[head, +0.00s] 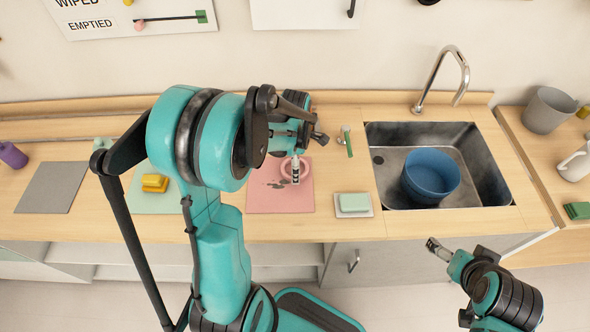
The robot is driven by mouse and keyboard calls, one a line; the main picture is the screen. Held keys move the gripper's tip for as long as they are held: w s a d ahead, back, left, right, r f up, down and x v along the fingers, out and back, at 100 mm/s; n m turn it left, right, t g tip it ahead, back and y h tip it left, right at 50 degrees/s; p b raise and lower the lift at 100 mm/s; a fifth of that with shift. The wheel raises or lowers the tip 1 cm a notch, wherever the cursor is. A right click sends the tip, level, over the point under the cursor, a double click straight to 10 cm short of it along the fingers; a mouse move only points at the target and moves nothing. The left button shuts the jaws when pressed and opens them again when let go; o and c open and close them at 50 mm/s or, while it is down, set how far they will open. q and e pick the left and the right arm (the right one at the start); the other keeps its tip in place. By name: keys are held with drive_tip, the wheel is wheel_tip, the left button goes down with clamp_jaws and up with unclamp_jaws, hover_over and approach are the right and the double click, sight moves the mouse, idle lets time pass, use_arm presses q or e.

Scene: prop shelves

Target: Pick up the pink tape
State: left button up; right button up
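The pink tape (305,168) is a pink ring on the pink mat (265,198) at the back of the counter's middle. My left gripper (295,177) points down at the tape, with its fingertips over or at the ring and partly covering it. Whether the fingers grip the ring cannot be told. Dark marks show on the mat just left of the fingers. My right gripper (434,245) is in front of the counter, below the sink, well away from the tape and holding nothing visible.
A sink (493,180) with a blue bowl (432,172) is on the right. A soap-like green block (354,202) on a pale dish lies right of the mat. A small green-based stand (347,140) is behind it. Yellow sponges (154,183) lie on a green mat left.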

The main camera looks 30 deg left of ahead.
use_arm(q)
drive_tip(key=c, duration=1.3)
drive_tip(key=shift+o, duration=0.2)
drive_tip(key=shift+r, duration=0.1)
